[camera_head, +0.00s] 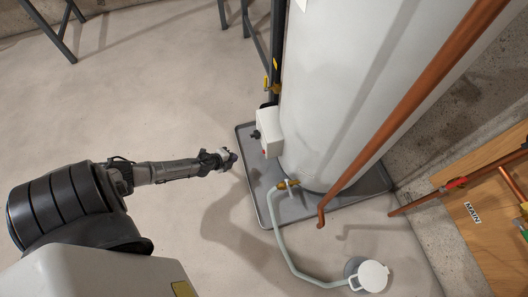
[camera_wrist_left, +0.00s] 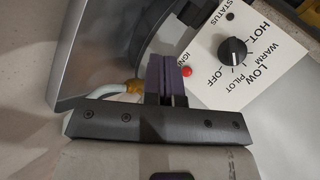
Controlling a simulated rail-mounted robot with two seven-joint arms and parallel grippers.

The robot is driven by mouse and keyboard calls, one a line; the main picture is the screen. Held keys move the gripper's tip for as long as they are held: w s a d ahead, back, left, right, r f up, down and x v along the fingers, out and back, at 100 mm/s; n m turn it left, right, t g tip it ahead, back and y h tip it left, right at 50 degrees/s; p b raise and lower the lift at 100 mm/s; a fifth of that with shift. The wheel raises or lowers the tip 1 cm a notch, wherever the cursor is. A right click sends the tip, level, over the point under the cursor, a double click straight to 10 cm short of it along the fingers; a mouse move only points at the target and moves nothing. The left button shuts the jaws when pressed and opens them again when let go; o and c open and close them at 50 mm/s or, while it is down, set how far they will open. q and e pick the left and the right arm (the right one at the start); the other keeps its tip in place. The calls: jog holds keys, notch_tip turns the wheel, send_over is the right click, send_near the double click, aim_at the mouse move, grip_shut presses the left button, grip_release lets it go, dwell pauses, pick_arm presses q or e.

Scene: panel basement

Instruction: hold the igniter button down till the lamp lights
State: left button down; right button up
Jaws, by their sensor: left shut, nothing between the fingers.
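The white control box (camera_head: 270,131) sits low on the side of the tall grey tank. In the left wrist view its panel (camera_wrist_left: 280,75) shows the red igniter button (camera_wrist_left: 187,71) beside a partly covered "IGN" label. The black dial (camera_wrist_left: 232,50) is right of it, among HOT, WARM, LOW, PILOT and OFF. A "STATUS" label is at the panel's top; a small spot beside it may be the lamp, and I see no glow. My left gripper (camera_head: 231,156) is shut and empty, a little left of the box. Its purple fingertips (camera_wrist_left: 168,72) appear close to the button; contact cannot be told.
The tank (camera_head: 345,90) stands in a grey drain tray (camera_head: 262,203). A copper pipe (camera_head: 410,100) runs down in front. Floor left of the tray is clear.

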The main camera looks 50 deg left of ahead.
aim_at(264, 152)
pick_arm(q)
jog(key=shift+d, duration=0.25)
jog(key=w+d, duration=0.3)
jog(key=w, duration=0.5)
jog(key=shift+w+p, duration=0.2)
jog(key=shift+p, duration=0.1)
dwell(0.3)
jog(key=shift+w, duration=0.1)
dwell(2.0)
jog(key=shift+w+d, duration=0.15)
jog(key=shift+w, duration=0.15)
jog(key=shift+w+d, duration=0.1)
jog(key=shift+w, duration=0.25)
dwell(3.6)
